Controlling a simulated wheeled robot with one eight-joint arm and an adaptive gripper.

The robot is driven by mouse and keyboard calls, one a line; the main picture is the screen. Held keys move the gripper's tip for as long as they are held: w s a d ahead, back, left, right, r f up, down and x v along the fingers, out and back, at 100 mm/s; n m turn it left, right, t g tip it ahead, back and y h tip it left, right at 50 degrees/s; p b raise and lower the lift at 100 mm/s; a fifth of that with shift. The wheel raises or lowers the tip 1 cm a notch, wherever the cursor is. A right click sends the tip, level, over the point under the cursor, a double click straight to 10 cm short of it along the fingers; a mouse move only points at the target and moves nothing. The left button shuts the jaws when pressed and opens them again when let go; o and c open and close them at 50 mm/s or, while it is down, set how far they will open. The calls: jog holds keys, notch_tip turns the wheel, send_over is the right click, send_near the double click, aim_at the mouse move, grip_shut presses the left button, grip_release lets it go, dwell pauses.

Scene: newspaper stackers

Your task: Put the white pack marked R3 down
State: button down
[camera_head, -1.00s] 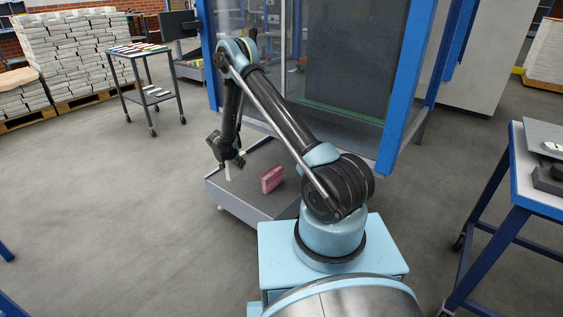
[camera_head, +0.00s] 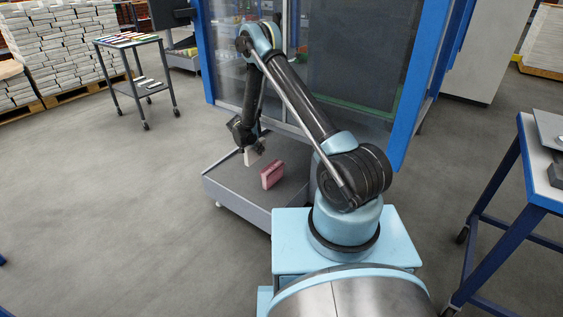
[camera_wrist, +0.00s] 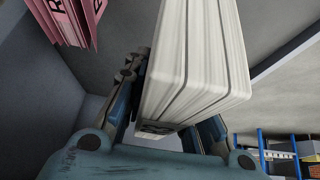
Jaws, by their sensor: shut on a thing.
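My gripper (camera_head: 248,146) is shut on the white pack (camera_head: 252,157). In the wrist view the white pack (camera_wrist: 195,60) fills the space between the two fingers (camera_wrist: 165,110), with its page edges and dark bands showing. Its R3 marking cannot be read.
A blue-framed glass enclosure (camera_head: 300,60) rises behind the platform. A small wheeled cart (camera_head: 140,88) with coloured items stands at the back left, near pallets of white stacks (camera_head: 65,50). A blue table (camera_head: 540,185) is at the right. The floor at left is clear.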

aim_at(249, 154)
jog(key=shift+f, duration=0.1)
jog(key=shift+s+a+f, duration=0.1)
jog(key=shift+f, duration=4.8)
jog(key=shift+f, duration=0.2)
jog(key=c, duration=1.3)
grip_release()
jog(key=shift+r, duration=0.3)
jog(key=v, duration=1.2)
